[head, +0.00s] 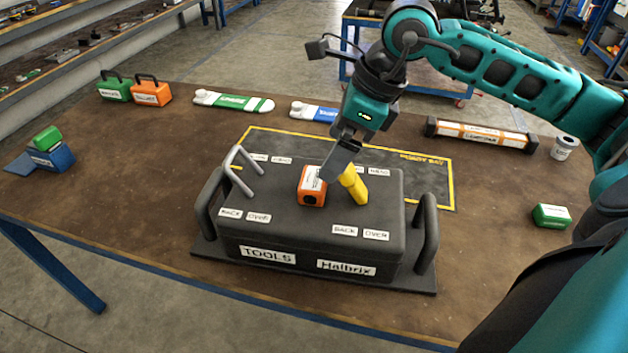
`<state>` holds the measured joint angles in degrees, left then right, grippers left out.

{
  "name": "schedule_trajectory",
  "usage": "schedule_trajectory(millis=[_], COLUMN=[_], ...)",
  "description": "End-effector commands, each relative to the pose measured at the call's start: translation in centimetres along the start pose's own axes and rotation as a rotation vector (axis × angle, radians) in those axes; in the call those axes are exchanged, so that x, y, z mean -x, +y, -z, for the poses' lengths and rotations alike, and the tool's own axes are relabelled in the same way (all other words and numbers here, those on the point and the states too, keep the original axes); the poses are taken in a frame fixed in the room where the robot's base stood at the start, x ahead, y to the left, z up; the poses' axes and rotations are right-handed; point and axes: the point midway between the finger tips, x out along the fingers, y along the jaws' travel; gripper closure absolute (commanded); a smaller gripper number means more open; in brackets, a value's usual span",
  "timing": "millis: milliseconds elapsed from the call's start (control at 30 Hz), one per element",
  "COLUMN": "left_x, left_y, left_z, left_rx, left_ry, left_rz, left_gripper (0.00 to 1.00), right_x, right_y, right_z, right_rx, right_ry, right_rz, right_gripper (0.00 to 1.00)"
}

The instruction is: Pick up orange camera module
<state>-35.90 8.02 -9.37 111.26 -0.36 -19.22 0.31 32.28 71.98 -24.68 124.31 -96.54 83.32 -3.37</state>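The orange camera module (312,190) is a small orange box with a white label and a dark round spot on its front. It sits on the lid of a dark grey toolbox (310,222). My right gripper (338,165) points down at the module's right side, with a grey finger close against it. I cannot tell whether it touches, or how far apart the fingers are. A yellow upright piece (354,187) stands just right of the module, beside the fingertips. My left gripper is not in view.
The toolbox has a pale bent handle (241,170) at left and dark side handles. Green and orange cases (150,92), a green-white item (233,101), a long orange-black box (480,134), a cup (564,147) and a green box (551,215) lie around it.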

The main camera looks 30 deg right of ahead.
Motion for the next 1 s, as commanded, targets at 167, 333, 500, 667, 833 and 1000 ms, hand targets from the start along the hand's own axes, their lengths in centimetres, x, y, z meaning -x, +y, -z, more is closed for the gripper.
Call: schedule_trajectory(millis=[167, 333, 500, 667, 833, 1000], left_x=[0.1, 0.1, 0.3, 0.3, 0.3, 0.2], left_y=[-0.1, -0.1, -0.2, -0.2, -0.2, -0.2], left_z=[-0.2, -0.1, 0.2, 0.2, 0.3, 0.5], left_rx=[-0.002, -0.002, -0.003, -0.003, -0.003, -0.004], left_ry=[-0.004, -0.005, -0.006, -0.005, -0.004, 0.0], left_rz=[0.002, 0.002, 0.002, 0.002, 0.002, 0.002], left_gripper=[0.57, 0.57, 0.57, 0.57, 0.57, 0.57], right_x=[-2.7, -3.8, -6.2, -8.2, -8.6, -8.6], right_y=[0.0, -0.1, -0.5, -0.6, -0.7, -0.7], right_z=[0.0, 0.0, -0.1, 0.0, 0.0, 0.0], right_rx=[0.0, 0.0, -0.001, 0.0, 0.001, 0.001], right_ry=[-0.001, -0.001, -0.001, 0.0, -0.001, -0.001], right_rz=[-0.002, -0.002, -0.004, -0.003, 0.0, 0.0], right_gripper=[0.0, 0.0, 0.0, 0.0, 0.0, 0.05])
